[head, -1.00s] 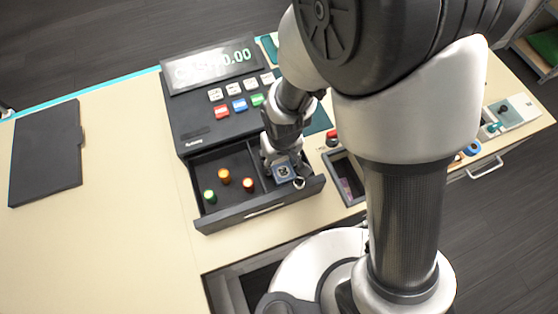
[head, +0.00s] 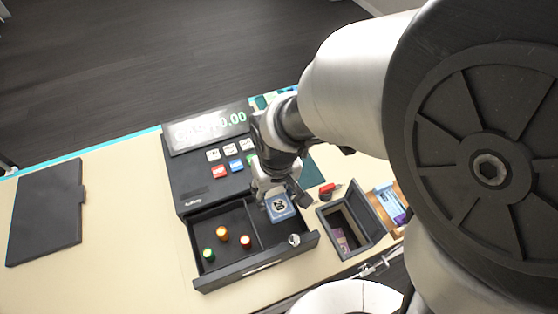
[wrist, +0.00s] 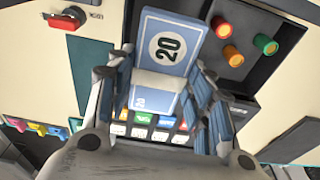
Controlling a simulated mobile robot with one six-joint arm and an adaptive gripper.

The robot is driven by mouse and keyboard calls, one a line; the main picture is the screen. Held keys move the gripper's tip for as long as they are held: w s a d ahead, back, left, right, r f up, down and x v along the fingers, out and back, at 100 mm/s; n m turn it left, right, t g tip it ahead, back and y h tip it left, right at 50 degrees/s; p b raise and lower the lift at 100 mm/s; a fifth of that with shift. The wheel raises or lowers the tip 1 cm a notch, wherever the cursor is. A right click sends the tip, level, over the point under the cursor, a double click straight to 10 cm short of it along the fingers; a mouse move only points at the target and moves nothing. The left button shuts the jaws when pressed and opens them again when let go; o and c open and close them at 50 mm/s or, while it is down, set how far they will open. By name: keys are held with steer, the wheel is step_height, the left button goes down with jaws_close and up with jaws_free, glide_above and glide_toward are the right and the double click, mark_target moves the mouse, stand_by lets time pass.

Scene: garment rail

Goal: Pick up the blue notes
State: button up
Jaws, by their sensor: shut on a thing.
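The blue notes (head: 280,207) are a small blue-and-white block marked 20, seen in the head view above the right compartment of the open cash drawer (head: 262,268). The wrist view shows the notes (wrist: 165,45) close up, with the 20 face towards the camera. My gripper (head: 281,196) is shut on them, and its fingers (wrist: 164,82) lie along both sides of the block in the wrist view. The notes look raised clear of the drawer floor. Part of the block's back is hidden by my gripper in the head view.
Green, orange and red-orange cylinders (head: 222,233) stand in the drawer's left compartment. A silvery round thing (head: 294,239) lies in the right one. The register (head: 205,178) is behind. An open dark box (head: 374,228) is to the right. The counter's left is clear beside a black flat panel (head: 45,212).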

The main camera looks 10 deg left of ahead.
mark_target(274, 195)
step_height(274, 195, up, 6)
steer(key=shift+f+p, duration=0.1)
steer(key=shift+p, duration=0.5)
step_height(274, 195, up, 5)
steer(key=p, duration=0.4)
